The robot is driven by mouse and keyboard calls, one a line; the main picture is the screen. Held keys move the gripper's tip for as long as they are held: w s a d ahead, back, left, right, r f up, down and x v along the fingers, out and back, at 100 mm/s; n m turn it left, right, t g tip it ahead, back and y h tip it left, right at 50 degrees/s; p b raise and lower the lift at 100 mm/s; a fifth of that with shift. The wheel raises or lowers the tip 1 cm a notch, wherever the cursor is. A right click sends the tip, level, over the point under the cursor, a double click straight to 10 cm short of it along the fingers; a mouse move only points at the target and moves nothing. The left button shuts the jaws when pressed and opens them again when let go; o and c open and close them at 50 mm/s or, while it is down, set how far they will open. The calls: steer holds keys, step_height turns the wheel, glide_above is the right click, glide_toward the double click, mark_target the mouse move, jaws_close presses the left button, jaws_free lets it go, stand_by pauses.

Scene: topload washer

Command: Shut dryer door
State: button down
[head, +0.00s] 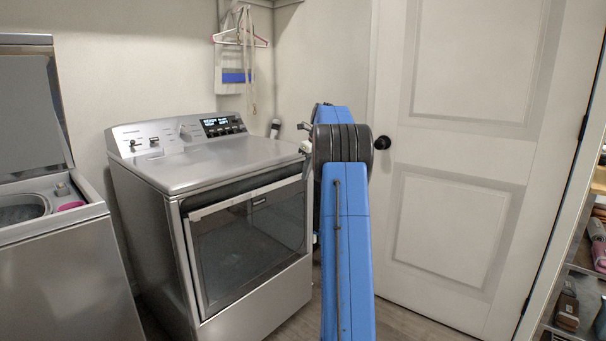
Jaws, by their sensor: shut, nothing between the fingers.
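The dryer (215,165) is a grey metal machine with a control panel and lit display at its back. Its front door (250,240) has a dark window in a silver frame. A dark gap runs along the door's top edge, so the door looks slightly ajar. My gripper (304,146) is at the dryer's right front corner, near the top of the door, and is mostly hidden behind my blue arm. It holds nothing that I can see. I cannot tell whether it touches the door.
A top-load washer (60,265) with its lid raised stands to the left. A closed white room door (455,180) is to the right, with a black knob (382,142). Shelves (580,270) with items stand at the far right. Hangers (240,40) hang above the dryer.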

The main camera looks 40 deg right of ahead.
steer(key=s+v, duration=0.1)
steer(key=v, duration=0.9)
steer(key=shift+d, duration=0.2)
steer(key=shift+a, duration=0.15)
steer(key=s+a+n, duration=0.4)
steer(key=a+n, duration=0.2)
steer(key=a, duration=0.7)
steer(key=s+a+n, duration=0.5)
steer(key=a, duration=0.7)
steer(key=s+a+n, duration=0.4)
steer(key=a+n, duration=0.2)
steer(key=a, duration=0.7)
steer(key=s+a+f+n, duration=0.5)
steer(key=s+f+n, duration=0.1)
steer(key=s, duration=0.3)
steer(key=s+a+f+n, duration=0.6)
steer(key=s+f, duration=0.1)
steer(key=s, duration=0.2)
steer(key=s+a+f+n+t, duration=0.1)
steer(key=s+a+f+n, duration=0.5)
steer(key=s, duration=0.3)
steer(key=shift+f, duration=0.15)
